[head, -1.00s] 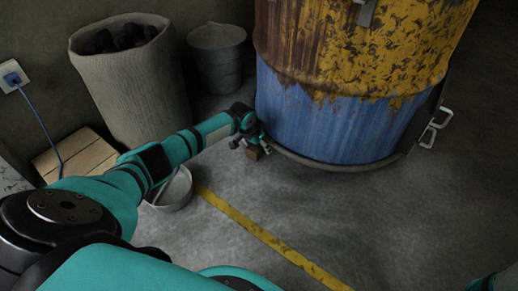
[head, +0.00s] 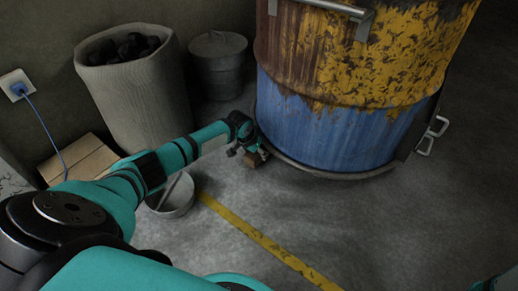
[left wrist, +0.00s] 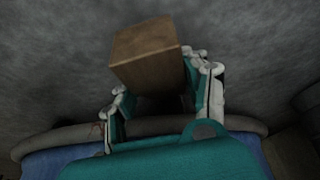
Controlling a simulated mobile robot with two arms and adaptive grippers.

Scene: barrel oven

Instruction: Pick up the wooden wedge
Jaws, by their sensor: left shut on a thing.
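The wooden wedge (head: 253,160) is a small brown block at the foot of the barrel's left side. In the left wrist view the wedge (left wrist: 148,55) shows large, between the two fingers. My left gripper (head: 250,150) is shut on it; the fingers (left wrist: 160,92) also show in the left wrist view, one on each side of the block. The gripper hides part of the wedge in the head view. I cannot tell whether the wedge touches the floor. Only a small teal piece shows at the bottom right edge of the head view; my right gripper is not seen.
The blue and yellow rusty barrel (head: 335,125) stands right beside the wedge. A metal bowl (head: 172,198) sits under my left arm. The floor at right is clear.

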